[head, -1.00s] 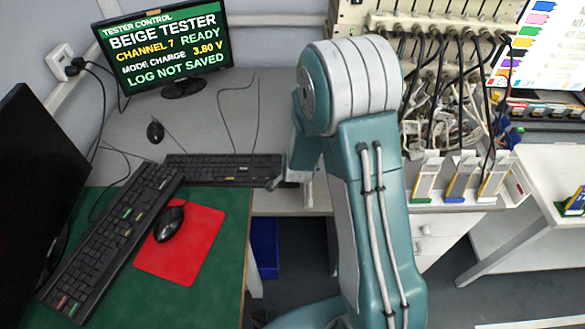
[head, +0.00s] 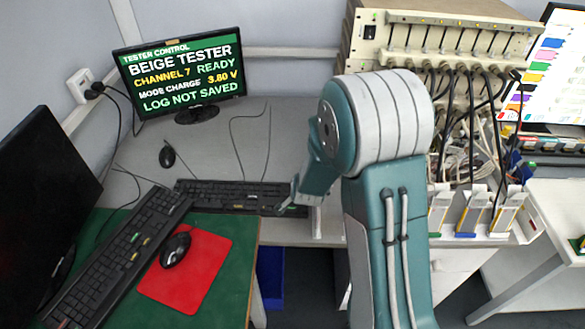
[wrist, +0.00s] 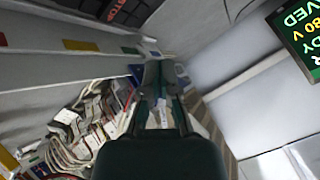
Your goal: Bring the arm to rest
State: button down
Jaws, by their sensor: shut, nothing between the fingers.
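My teal and grey arm (head: 385,120) is bent in the middle of the head view. Its forearm slopes down and left to my gripper (head: 284,206), which shows small at the right end of the far black keyboard (head: 225,194). I cannot tell from the picture whether it touches the keys. In the wrist view my gripper (wrist: 160,72) has its dark fingers together, with nothing visible held. The arm hides part of the desk and the floor behind it.
A monitor (head: 185,80) reading "LOG NOT SAVED" stands at the back. A beige tester (head: 440,45) with cables and pouch cells is at right. A near keyboard (head: 120,255), a mouse (head: 175,249) on a red mat (head: 200,275) and a dark screen (head: 40,190) are at left.

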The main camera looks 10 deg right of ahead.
jog(key=shift+r, duration=0.1)
jog(key=s+a+r+n+g+y, duration=0.1)
jog(key=s+r+n, duration=0.2)
jog(key=s+r, duration=0.45)
jog(key=s+a+r+n+y, duration=0.1)
jog(key=s+r+n, duration=0.25)
jog(key=r, duration=0.65)
jog(key=s+d+r+n+g, duration=0.1)
jog(key=s+r+n, duration=0.1)
jog(key=s, duration=0.7)
jog(key=s+d+r+n+g, duration=0.1)
jog(key=s+r, duration=0.3)
jog(key=s, duration=0.5)
jog(key=shift+s+r+n+h, duration=0.15)
jog(key=shift+r+n+h, duration=0.2)
jog(key=shift+n, duration=0.3)
